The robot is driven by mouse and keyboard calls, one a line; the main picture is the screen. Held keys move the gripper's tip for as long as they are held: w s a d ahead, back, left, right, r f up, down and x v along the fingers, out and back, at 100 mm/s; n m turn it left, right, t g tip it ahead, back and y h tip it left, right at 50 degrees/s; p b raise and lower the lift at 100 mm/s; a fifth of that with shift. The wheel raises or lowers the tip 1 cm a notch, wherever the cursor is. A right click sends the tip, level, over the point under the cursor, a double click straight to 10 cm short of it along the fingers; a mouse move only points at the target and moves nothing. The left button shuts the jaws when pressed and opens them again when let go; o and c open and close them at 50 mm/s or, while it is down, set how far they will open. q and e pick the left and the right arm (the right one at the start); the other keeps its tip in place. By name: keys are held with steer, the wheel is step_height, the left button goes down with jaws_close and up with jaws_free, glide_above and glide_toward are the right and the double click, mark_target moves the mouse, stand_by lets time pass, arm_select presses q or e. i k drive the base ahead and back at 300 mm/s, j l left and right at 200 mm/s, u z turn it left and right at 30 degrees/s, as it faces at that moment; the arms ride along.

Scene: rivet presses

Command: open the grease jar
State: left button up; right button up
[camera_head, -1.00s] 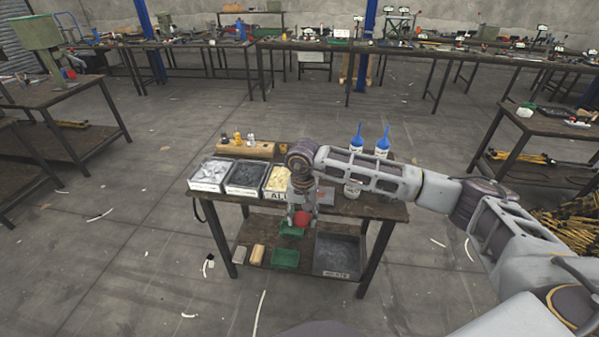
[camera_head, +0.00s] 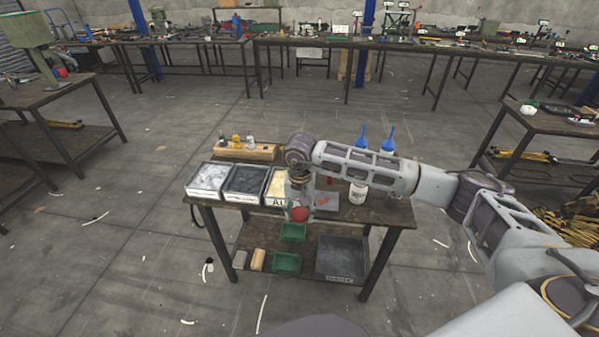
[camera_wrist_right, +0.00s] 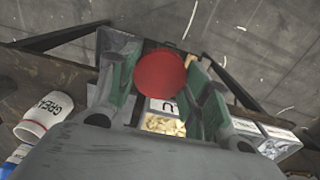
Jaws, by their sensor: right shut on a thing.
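The grease jar (camera_head: 357,192) is a white, upright jar on the near table, right of its middle. In the right wrist view the jar (camera_wrist_right: 43,117) shows at the left, with GREA legible on its side and no red lid seen on it. My right gripper (camera_head: 300,207) is over the table's front edge, left of the jar and apart from it. It is shut on a round red lid (camera_wrist_right: 160,74), held between its green-padded fingers. The lid also shows in the head view (camera_head: 300,214). My left gripper is not in view.
Trays (camera_head: 207,178) of small parts line the table's left side, with a wooden block (camera_head: 245,152) behind. Two blue-tipped bottles (camera_head: 388,141) stand behind the jar. Green bins (camera_head: 286,263) and a dark tray (camera_head: 341,258) sit on the lower shelf.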

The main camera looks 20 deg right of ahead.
mark_target(358, 193)
steer(key=i, duration=1.3)
